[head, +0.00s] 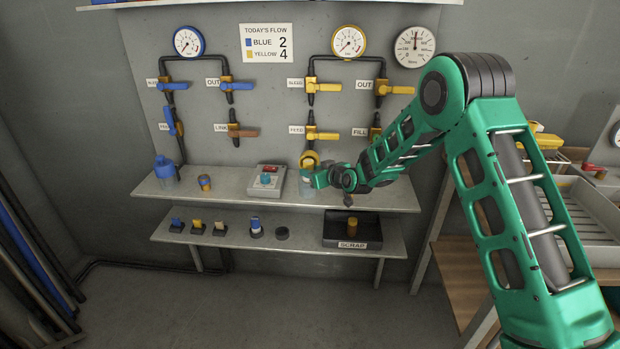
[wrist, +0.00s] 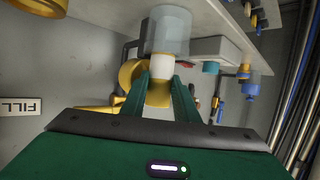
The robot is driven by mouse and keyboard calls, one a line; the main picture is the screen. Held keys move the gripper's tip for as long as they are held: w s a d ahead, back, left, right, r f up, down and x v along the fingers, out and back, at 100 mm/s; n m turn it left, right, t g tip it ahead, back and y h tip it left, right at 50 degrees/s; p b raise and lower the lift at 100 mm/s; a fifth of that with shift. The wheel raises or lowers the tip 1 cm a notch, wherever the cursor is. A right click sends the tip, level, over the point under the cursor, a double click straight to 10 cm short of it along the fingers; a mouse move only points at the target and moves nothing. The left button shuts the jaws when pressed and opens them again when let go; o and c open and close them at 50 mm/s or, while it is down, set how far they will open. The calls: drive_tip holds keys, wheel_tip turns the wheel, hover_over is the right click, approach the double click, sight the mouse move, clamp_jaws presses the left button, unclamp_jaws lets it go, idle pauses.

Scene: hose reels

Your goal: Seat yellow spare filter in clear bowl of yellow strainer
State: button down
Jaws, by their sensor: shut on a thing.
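The clear bowl (head: 307,189) stands on the upper shelf under the yellow strainer head (head: 309,159). In the wrist view, which looks roughly upside down, the bowl (wrist: 168,28) is at the top and the strainer head (wrist: 131,74) is beside my fingers. My gripper (head: 320,178) is at the bowl. Its fingers (wrist: 160,90) are shut on the yellow spare filter (wrist: 159,95) by its yellow end. The filter's white body (wrist: 161,67) is in line with the bowl and reaches its mouth. How deep it sits inside is unclear. The head view hides the filter.
A grey box with a teal knob (head: 266,180) stands just left of the bowl. The lower shelf holds several small parts and a dark scrap tray (head: 338,242) with a yellow piece. Yellow valve handles (head: 324,136) project above.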

drive_tip(key=f, duration=0.2)
drive_tip(key=shift+s+d+f, duration=0.25)
drive_tip(key=shift+f, duration=0.1)
drive_tip(key=c, duration=1.4)
unclamp_jaws()
drive_tip(key=shift+a, duration=0.15)
drive_tip(key=shift+o, duration=0.2)
drive_tip(key=shift+s+r, duration=0.2)
drive_tip(key=shift+r, duration=0.15)
drive_tip(key=v, duration=1.1)
drive_tip(key=shift+r, duration=0.3)
